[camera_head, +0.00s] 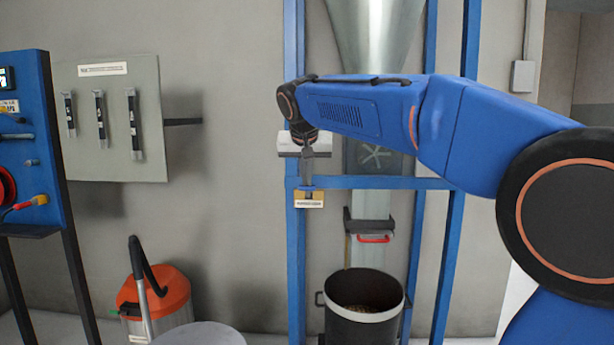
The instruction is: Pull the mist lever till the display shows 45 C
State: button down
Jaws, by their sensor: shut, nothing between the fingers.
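A blue control panel (57,150) stands at the left edge, partly cut off. Its small display (5,79) shows green characters, too small and cropped to read. A lever with a yellow and red handle (38,200) sits low on the panel. A blue-grey handle (15,136) is higher up. I cannot tell which one is the mist lever. My gripper (307,178) points down, shut and empty, in front of the blue frame, well to the right of the panel and apart from both handles.
A grey wall board (110,165) with several slotted gauges hangs beside the panel. An orange vacuum (165,295) and a round grey top (200,334) stand below. The blue frame (295,240) holds a metal hopper (375,30) above a dark bucket (362,325).

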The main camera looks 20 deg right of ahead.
jog(key=shift+s+f, duration=0.1)
jog(key=shift+f, duration=0.1)
notch_tip(320, 180, down, 9)
jog(key=s+a+t, duration=0.1)
jog(key=s+t, duration=0.1)
jog(key=shift+s+f+h, duration=0.15)
jog(key=shift+s+h, duration=0.15)
jog(key=shift+s, duration=0.1)
dwell(0.5)
dwell(0.4)
